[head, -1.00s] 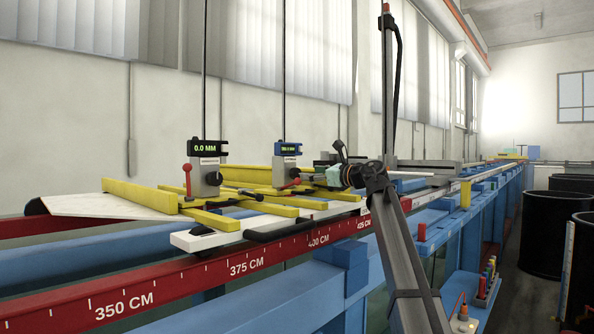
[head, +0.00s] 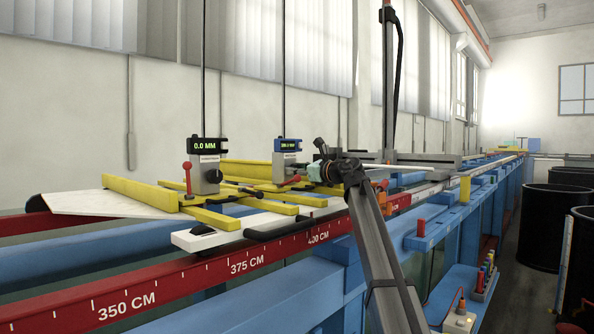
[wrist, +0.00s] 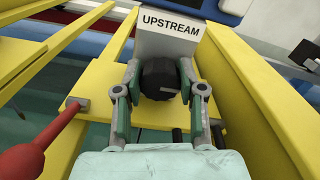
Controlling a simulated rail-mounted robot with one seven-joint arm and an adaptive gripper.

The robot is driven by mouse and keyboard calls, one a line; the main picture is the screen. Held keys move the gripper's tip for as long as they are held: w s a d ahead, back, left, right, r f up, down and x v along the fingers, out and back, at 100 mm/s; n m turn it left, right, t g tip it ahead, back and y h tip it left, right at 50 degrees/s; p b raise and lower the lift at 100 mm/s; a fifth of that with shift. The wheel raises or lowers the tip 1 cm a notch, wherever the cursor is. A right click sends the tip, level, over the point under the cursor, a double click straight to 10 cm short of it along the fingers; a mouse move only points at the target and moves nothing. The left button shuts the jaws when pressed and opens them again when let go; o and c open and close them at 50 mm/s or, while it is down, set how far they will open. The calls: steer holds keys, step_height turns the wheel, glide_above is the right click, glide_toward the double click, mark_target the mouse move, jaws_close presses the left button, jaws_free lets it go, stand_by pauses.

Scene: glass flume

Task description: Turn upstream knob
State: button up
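The upstream knob (wrist: 160,79) is a dark, ridged cylinder below the grey housing (wrist: 170,35) marked UPSTREAM in the wrist view. My gripper (wrist: 160,76) has its two green-grey fingers apart, one on each side of the knob. They are very close to its sides; I cannot tell whether they touch it. In the head view my gripper (head: 313,172) is at the right side of the farther gauge (head: 287,152), with its blue display. The fingers and knob are too small to make out there.
A red lever (wrist: 36,152) stands close at lower left in the wrist view. Yellow bars (wrist: 258,100) flank the gripper. The nearer gauge (head: 205,165) reads 0.0 MM and has its own red lever (head: 187,178). A red scale rail (head: 190,272) runs along the front.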

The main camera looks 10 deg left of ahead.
steer(key=shift+r+m+p, duration=0.15)
steer(key=shift+m+p, duration=0.25)
steer(key=shift+p, duration=0.1)
steer(key=shift+c, duration=0.4)
steer(key=shift+m, duration=0.4)
steer(key=o, duration=1.1)
steer(key=shift+o, duration=0.2)
steer(key=v, duration=1.2)
